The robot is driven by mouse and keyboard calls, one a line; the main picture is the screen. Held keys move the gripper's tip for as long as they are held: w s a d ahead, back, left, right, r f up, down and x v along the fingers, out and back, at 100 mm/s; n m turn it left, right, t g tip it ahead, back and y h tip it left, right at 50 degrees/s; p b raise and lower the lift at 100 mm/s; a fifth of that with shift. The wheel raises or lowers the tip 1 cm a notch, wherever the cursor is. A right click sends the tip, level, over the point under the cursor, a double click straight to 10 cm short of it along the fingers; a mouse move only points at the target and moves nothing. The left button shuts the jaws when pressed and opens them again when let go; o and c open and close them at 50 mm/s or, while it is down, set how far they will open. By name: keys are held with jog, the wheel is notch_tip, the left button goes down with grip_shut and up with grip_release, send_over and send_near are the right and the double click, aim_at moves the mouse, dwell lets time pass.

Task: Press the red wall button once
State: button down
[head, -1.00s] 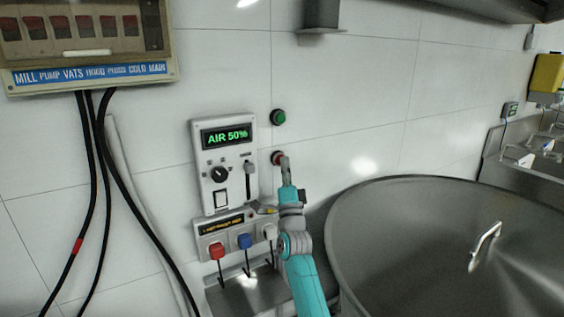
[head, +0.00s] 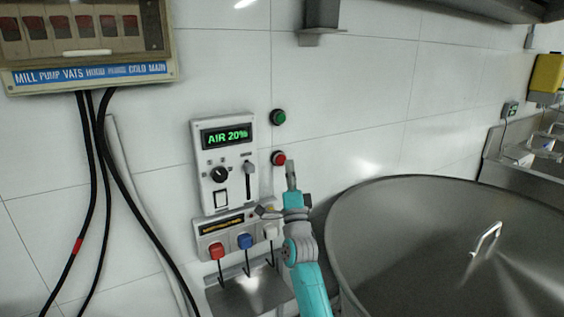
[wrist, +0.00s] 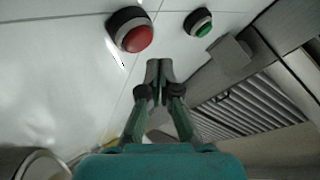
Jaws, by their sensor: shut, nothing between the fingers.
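The red wall button (head: 278,158) is a small round button in a dark ring on the white tiled wall. A green button (head: 278,117) sits above it. My gripper (head: 291,165) is shut and empty, just right of and below the red button in the head view, with its tip apart from it. In the wrist view the red button (wrist: 137,38) shows whole at upper left of my gripper (wrist: 159,64), and the green button (wrist: 202,24) is at upper right. Nothing hides the red button in either view.
Left of the buttons is a control panel (head: 223,137) reading "AIR 20%". Below it hang red, blue and white-handled items (head: 245,241) over a steel tray. A large steel vat (head: 400,230) stands at right. A breaker box (head: 85,70) with black cables is at left.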

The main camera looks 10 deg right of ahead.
jog(key=shift+s+d, duration=0.2)
jog(key=shift+s, duration=0.5)
jog(key=shift+s+d, duration=0.25)
jog(key=shift+s, duration=0.4)
jog(key=shift+s+d, duration=0.2)
jog(key=shift+s, duration=0.5)
